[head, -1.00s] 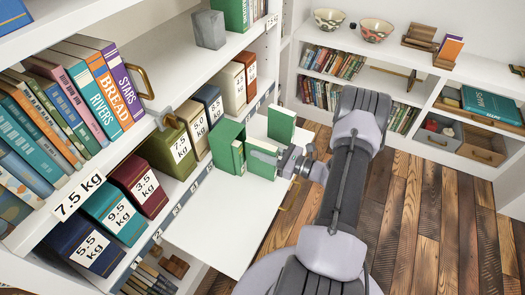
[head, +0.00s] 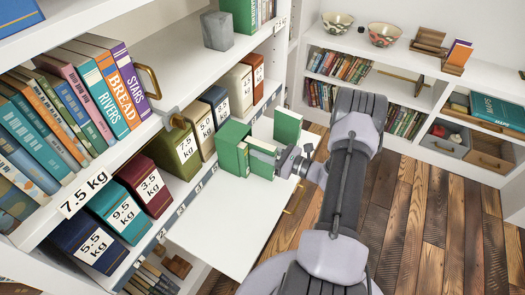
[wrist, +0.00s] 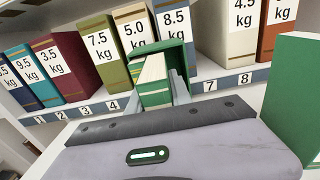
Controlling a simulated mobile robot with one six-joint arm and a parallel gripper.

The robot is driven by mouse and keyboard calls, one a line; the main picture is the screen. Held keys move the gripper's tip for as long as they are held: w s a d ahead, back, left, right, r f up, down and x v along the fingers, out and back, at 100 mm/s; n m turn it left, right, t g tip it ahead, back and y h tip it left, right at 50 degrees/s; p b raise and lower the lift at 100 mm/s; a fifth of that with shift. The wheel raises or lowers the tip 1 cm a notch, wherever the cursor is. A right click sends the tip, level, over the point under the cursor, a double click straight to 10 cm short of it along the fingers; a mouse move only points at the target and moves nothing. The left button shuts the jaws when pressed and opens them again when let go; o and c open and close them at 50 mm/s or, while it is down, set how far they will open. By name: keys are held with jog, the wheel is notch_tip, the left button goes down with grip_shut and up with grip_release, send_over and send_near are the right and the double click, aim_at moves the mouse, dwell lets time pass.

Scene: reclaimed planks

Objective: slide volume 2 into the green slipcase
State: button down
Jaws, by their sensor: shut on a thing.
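The green slipcase (head: 231,136) stands upright on the white pull-out board, and its open side faces my gripper in the wrist view (wrist: 176,55). My gripper (head: 279,160) is shut on a green book (head: 262,163) with pale pages, held upright. In the wrist view the held book (wrist: 155,98) sits between my two fingers, its far end at the slipcase mouth. A narrow green-and-cream volume edge (head: 243,160) shows at the mouth. I cannot tell how far the held book reaches inside. No volume number is readable.
Another green book (head: 287,127) stands upright on the board behind my gripper, and close on the right in the wrist view (wrist: 294,95). Weight-labelled volumes (head: 184,150) line the shelf at left. The board's front (head: 225,235) is clear.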

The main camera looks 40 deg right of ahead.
jog(key=shift+w+a, duration=0.1)
jog(key=shift+w, duration=0.2)
jog(key=c, duration=1.1)
grip_release()
jog(key=p+v, duration=0.4)
jog(key=v, duration=1.3)
jog(key=shift+s+p, duration=0.25)
jog(key=shift+p, duration=0.05)
